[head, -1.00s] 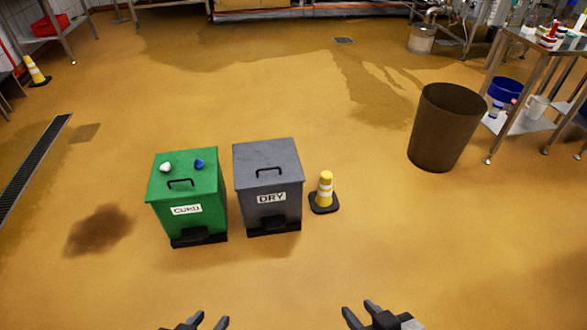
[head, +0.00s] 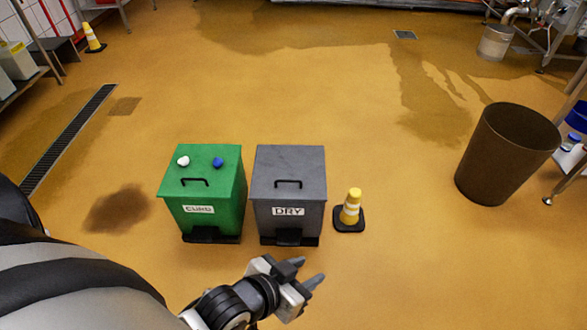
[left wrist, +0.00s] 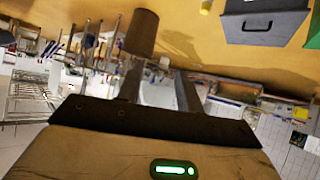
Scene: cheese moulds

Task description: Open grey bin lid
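The grey bin (head: 263,215), labelled DRY, stands upright on the floor. Its lid (head: 288,165) is shut flat, with a dark bar handle (head: 288,184) on top and a dark pedal (head: 288,237) at its front base. My left gripper (head: 303,273) is in front of and below the bin in the head view, apart from the lid handle. Its two fingers are spread with nothing between them. The left wrist view shows the open fingers (left wrist: 158,90) and part of the grey bin (left wrist: 265,24), upside down at the top right. My right gripper is out of view.
A green bin (head: 222,215) labelled CURD stands close on the left, with a white and a blue item on its shut lid. A yellow cone (head: 350,207) stands just right of the grey bin. A brown bin (head: 500,160) stands further right. Floor in front is clear.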

